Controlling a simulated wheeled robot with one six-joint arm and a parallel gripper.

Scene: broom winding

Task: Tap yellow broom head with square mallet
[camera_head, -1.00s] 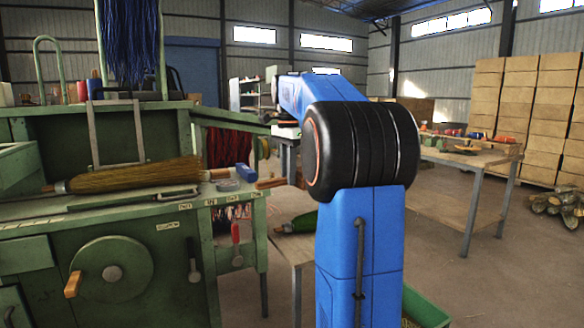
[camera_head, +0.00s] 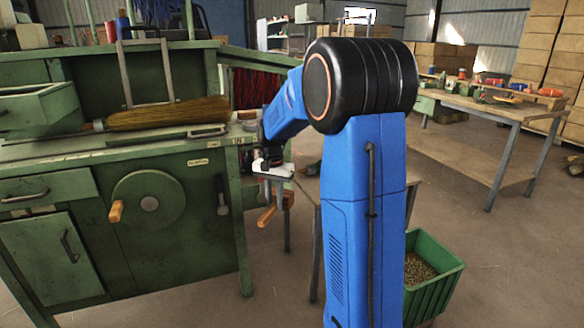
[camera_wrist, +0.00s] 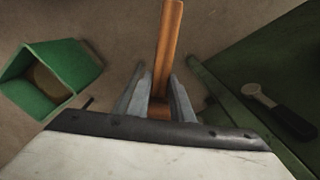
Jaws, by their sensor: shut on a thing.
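The yellow broom head (camera_head: 170,113) lies on its side on the green bench, bristles pointing right. My gripper (camera_head: 277,203) points down just right of the bench, below the level of its top and clear of the broom. It is shut on a wooden mallet; the mallet's orange-brown handle (camera_head: 266,217) shows below it. In the wrist view my gripper (camera_wrist: 158,95) has its two grey fingers closed around the wood, and the mallet's handle (camera_wrist: 168,45) extends away between them. The mallet head's shape is mostly hidden by the fingers.
The green bench (camera_head: 60,155) has a crank wheel (camera_head: 148,203) and a lever (camera_head: 221,195) on its front. A green bin (camera_head: 433,290) stands on the floor at right. A wooden table (camera_head: 475,150) stands farther back. The floor between is open.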

